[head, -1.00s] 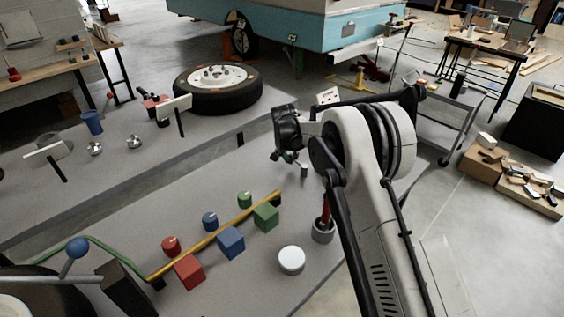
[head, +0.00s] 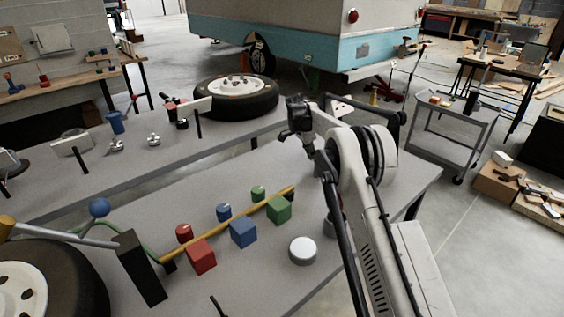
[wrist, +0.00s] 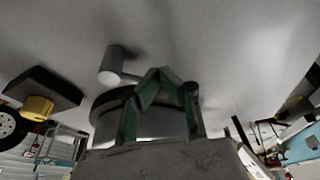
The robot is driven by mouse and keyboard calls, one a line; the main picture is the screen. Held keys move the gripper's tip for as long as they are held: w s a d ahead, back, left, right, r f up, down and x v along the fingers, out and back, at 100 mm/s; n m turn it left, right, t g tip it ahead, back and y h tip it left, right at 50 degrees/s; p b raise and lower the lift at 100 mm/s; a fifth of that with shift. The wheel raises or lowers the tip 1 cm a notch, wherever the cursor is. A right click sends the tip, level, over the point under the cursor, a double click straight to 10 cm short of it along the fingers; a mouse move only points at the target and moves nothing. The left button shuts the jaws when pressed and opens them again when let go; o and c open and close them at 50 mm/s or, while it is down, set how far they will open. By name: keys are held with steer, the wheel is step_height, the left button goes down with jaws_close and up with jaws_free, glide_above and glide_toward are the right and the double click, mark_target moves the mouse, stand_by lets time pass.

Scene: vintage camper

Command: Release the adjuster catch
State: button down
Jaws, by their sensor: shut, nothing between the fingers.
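My gripper (head: 308,145) is over the far part of the grey workbench (head: 385,212) in the head view, with its fingers hanging down. In the wrist view its green-padded fingers (wrist: 160,72) meet at the tips and hold nothing. A banded grey drum (wrist: 112,118) is right behind the fingers there. A small pale cylinder (wrist: 112,62) on a short stem sticks out beside the fingertips; contact with them cannot be judged. No part can be surely told as the adjuster catch. The space below my gripper is partly hidden by my arm in the head view.
Red (head: 201,257), blue (head: 243,232) and green (head: 279,209) blocks lie by a yellow rod (head: 225,229). A white disc (head: 303,250) is nearby. A wheel (head: 237,95) lies on the far bench.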

steer(key=shift+w+d+b, duration=0.15)
steer(key=shift+d+b, duration=0.35)
steer(key=shift+d, duration=0.4)
steer(key=shift+a+r, duration=0.1)
steer(key=shift+a, duration=0.4)
steer(key=a, duration=0.3)
steer(key=shift+s+r, duration=0.3)
steer(key=shift+s, duration=0.1)
steer(key=w+v, duration=0.1)
steer(key=v, duration=0.9)
steer(key=shift+s, duration=0.2)
steer(key=shift+a, duration=0.15)
